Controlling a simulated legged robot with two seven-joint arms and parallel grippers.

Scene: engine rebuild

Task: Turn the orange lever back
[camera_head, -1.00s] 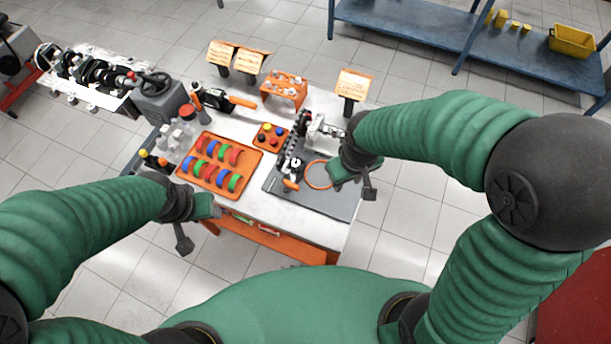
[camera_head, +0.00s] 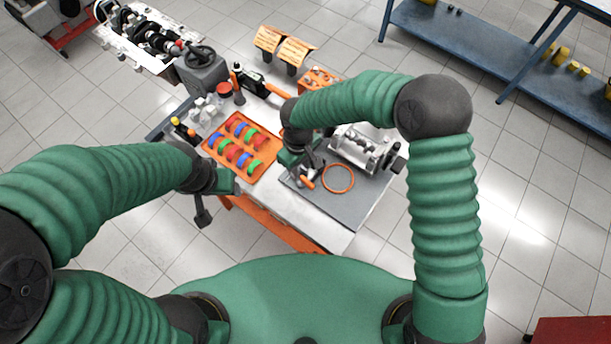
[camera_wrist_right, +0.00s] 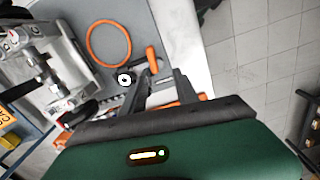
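A short orange lever (camera_head: 307,182) shows at the front left of the dark mat (camera_head: 348,210). In the right wrist view the orange lever (camera_wrist_right: 152,59) lies just beyond the fingertips, beside a round black part with a white ring (camera_wrist_right: 125,79). My right gripper (camera_head: 292,157) is above the mat's left edge, close to the lever. In its wrist view the two dark fingers (camera_wrist_right: 162,80) stand apart with nothing seen between them; I cannot tell if one touches the lever. My left gripper (camera_head: 228,184) is near the table's front left, away from the lever; its fingers are unclear.
An orange ring (camera_head: 338,178) lies flat on the mat. A metal engine block (camera_head: 362,150) stands behind it. An orange tray (camera_head: 212,147) of coloured parts lies left of my right gripper. A black tool with an orange handle (camera_head: 279,90) lies farther back. The front table edge is clear.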

